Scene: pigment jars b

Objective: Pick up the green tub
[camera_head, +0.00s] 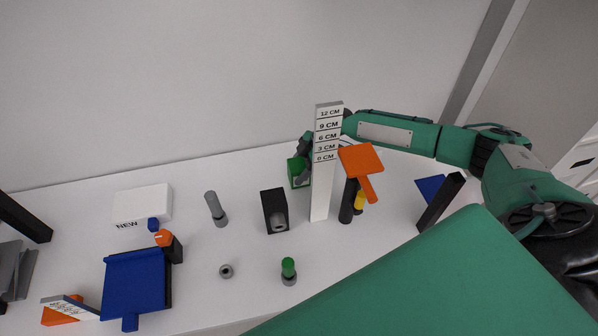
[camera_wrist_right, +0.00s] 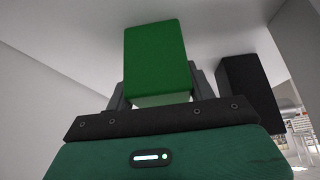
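The green tub (camera_head: 297,173) is a small dark-green block near the back of the table, left of the white height gauge in the head view. In the right wrist view the green tub (camera_wrist_right: 158,58) fills the space in front of the palm, with a pale face at its lower end. My right gripper (camera_head: 304,158) is at the tub, partly hidden behind the gauge. Its grey fingers (camera_wrist_right: 160,88) show on either side of the tub, and the tub hides their inner faces, so contact is unclear. My left gripper is out of view.
The white height gauge (camera_head: 321,190) stands close in front of my right gripper. A black block (camera_head: 274,212), an orange paddle (camera_head: 361,160), a dark cylinder (camera_head: 347,203) and a grey cylinder (camera_head: 215,208) stand nearby. A green-topped jar (camera_head: 288,268) is nearer the front.

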